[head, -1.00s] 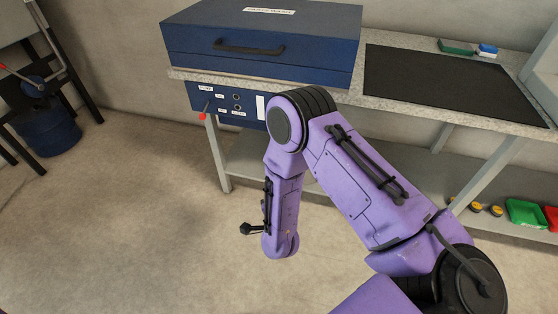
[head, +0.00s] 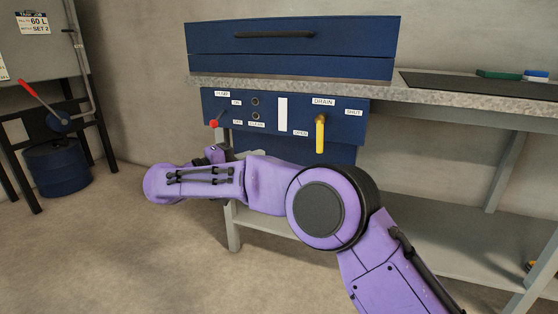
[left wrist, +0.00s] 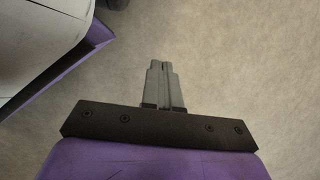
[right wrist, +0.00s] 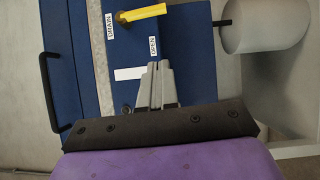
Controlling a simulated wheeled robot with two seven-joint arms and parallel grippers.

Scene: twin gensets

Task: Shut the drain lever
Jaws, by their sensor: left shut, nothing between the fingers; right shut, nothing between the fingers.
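The drain lever (head: 319,135) is yellow and hangs down from its pivot on the blue panel (head: 270,105). An OPEN label is at its lower left and a SHUT label at its upper right. In the right wrist view the lever (right wrist: 142,13) is at the top, beyond the fingertips and apart from them. My right gripper (right wrist: 160,66) is shut and empty, pointing at the panel; in the head view my arm mostly hides it. My left gripper (left wrist: 160,67) is shut and empty over bare floor, and is not in the head view.
A red-tipped pump lever (head: 214,123) is at the panel's left. The worktop edge (head: 300,88) juts above the panel, below a blue case (head: 290,45). A lower shelf (head: 430,215) is under the bench. A blue drum (head: 57,167) stands at left.

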